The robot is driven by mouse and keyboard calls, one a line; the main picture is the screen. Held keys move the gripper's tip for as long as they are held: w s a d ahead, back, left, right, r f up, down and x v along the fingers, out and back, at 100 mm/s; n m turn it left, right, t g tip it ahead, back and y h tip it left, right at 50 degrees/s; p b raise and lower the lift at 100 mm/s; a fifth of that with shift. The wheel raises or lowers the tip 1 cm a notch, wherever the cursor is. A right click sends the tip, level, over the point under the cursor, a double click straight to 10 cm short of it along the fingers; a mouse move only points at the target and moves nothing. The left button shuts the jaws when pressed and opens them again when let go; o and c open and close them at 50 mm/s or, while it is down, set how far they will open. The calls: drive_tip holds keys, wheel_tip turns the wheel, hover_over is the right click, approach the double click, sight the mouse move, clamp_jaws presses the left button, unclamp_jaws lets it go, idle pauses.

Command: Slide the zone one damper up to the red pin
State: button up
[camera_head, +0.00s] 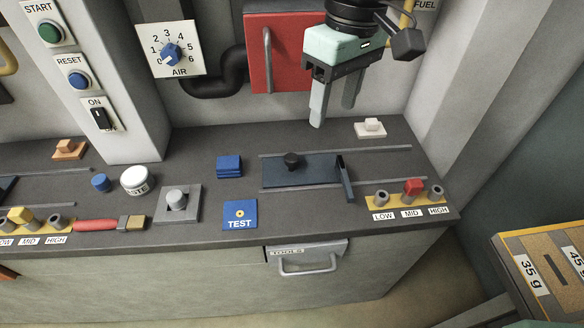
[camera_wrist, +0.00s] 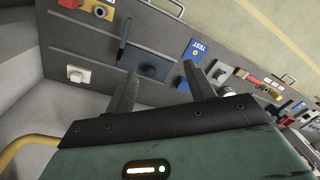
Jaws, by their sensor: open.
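A dark blue-grey sliding damper plate (camera_head: 312,172) with a black knob (camera_head: 291,159) lies between two rails on the console. An upright fin (camera_head: 345,179) stands at its right end. The knob also shows in the wrist view (camera_wrist: 150,70), beyond the fingers. No zone label is readable. A red pin (camera_head: 413,187) stands at MID on the yellow strip (camera_head: 378,200), right of the plate. My gripper (camera_head: 333,112) is open and empty, above the console's back part, behind the plate. A second plate (camera_head: 7,188) is cut off at the left edge.
A white block (camera_head: 370,127) sits behind the right rail end. A red panel (camera_head: 285,55) and a grey wall stand close behind.

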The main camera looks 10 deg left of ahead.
drive_tip(key=n+b, duration=0.1)
drive_tip(key=b, duration=0.5)
hover_over(291, 157)
wheel_tip(291, 157, down, 7)
drive_tip(key=shift+h, duration=0.3)
wheel_tip(291, 157, down, 18)
drive_tip(key=shift+r+p, duration=0.2)
drive_tip(key=shift+p, duration=0.8)
